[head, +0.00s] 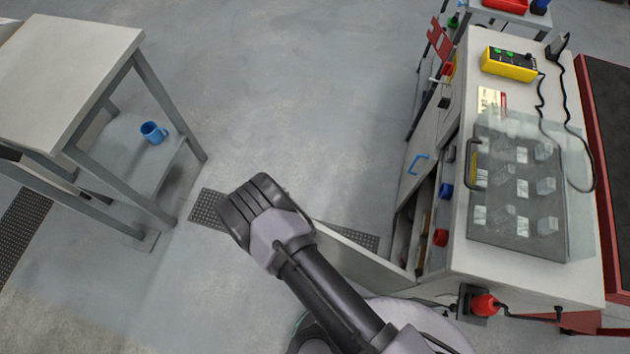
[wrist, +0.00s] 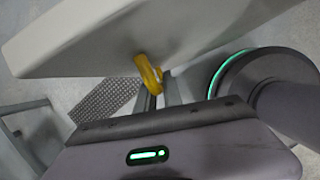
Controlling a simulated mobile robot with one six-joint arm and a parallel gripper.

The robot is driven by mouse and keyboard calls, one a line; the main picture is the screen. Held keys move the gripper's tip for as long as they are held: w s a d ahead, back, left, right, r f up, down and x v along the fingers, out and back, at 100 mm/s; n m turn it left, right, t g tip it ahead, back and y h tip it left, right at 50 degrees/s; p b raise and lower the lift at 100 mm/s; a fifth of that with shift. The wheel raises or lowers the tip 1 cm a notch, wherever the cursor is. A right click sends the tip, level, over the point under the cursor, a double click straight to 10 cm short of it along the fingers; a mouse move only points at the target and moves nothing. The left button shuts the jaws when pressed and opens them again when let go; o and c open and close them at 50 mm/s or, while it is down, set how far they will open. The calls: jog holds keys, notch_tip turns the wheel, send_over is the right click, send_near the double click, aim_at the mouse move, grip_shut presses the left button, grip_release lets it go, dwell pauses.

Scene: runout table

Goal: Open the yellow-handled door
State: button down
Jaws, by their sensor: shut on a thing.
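The yellow handle (wrist: 147,72) shows in the wrist view on the face of a pale door (wrist: 90,45). My gripper (wrist: 160,88) is shut on this handle, its narrow fingers reaching up to it. In the head view the door (head: 365,256) stands swung out from the lower front of the cabinet, seen nearly edge-on from above. My arm reaches to the door's free end there and hides the handle and the fingertips.
The cabinet (head: 535,285) carries a clear-covered tray and a yellow control box (head: 510,64). Another door with a blue handle (head: 418,164) is further along its front. A grey table (head: 60,75) with a blue mug (head: 153,132) on its lower shelf stands left. Floor between is clear.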

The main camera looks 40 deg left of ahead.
jog(key=shift+s+d+p, duration=0.15)
jog(key=shift+s+d, duration=0.15)
jog(key=shift+s, duration=0.4)
jog(key=shift+s+d+p, duration=0.15)
jog(key=shift+s+d, duration=0.15)
jog(key=shift+s, duration=0.4)
jog(key=c, duration=1.8)
grip_release()
jog(key=shift+o, duration=0.2)
jog(key=p+v, duration=0.5)
jog(key=v, duration=1.2)
jog(key=shift+r+p, duration=0.2)
jog(key=shift+p, duration=0.1)
